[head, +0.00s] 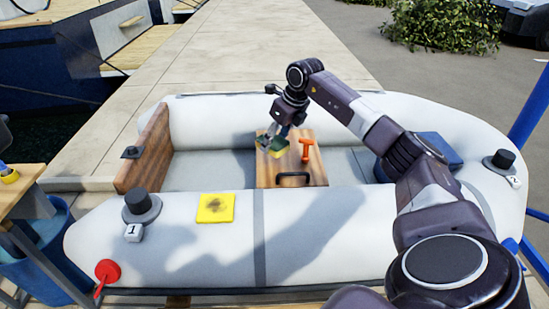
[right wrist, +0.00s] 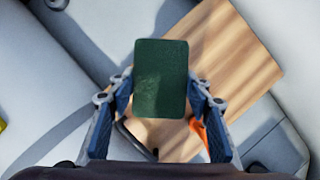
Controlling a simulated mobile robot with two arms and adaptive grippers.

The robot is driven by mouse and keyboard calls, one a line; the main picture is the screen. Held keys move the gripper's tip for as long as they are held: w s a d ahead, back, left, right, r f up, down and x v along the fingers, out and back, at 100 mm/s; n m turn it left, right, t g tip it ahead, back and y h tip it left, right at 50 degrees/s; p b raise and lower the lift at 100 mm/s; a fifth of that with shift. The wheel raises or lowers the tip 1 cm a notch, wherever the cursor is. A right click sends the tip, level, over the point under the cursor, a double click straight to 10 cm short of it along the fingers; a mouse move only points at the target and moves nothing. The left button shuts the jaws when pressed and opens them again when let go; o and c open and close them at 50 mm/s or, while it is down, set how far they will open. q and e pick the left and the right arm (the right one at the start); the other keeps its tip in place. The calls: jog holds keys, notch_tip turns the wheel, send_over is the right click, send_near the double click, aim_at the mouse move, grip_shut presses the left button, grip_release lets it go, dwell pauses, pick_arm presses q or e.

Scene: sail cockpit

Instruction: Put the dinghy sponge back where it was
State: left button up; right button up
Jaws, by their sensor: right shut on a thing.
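The dinghy sponge, with a dark green face and a yellow side, is held in my right gripper (head: 272,140). In the right wrist view the green face of the sponge (right wrist: 160,80) lies between the two blue fingers, which are shut on it. The sponge is over the wooden thwart (head: 291,162) in the middle of the inflatable dinghy (head: 155,245). I cannot tell whether it touches the wood. A yellow square with a dark smudge (head: 215,208) lies on the near tube.
An orange T-shaped handle (head: 306,148) and a black grab handle (head: 293,179) are on the thwart, close to the sponge. Black fittings numbered 1 (head: 142,205) and 2 (head: 502,161) stand on the tubes. A blue box (head: 432,151) sits at right. A red stopper (head: 107,271) is front left.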

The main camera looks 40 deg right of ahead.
aim_at(275, 163)
pick_arm(q)
jog(key=shift+w+b+v, duration=0.15)
jog(key=shift+b+v, duration=0.05)
jog(key=shift+v, duration=0.7)
jog(key=shift+w+b+v, duration=0.1)
jog(key=shift+b+v, duration=0.05)
jog(key=shift+v, duration=0.75)
pick_arm(e)
jog(key=shift+f, duration=2.7)
pick_arm(q)
jog(key=shift+r, duration=0.1)
pick_arm(e)
jog(key=shift+f, duration=0.1)
jog(key=o, duration=1.1)
pick_arm(q)
jog(key=shift+r, duration=0.1)
pick_arm(e)
jog(key=shift+d+r, duration=0.1)
jog(key=shift+r, duration=0.2)
pick_arm(q)
notch_tip(275, 163, down, 7)
jog(key=p, duration=0.2)
pick_arm(e)
jog(key=v, duration=1.1)
jog(key=shift+s+r, duration=0.15)
jog(key=shift+r, duration=0.15)
pick_arm(q)
jog(key=shift+d, duration=0.1)
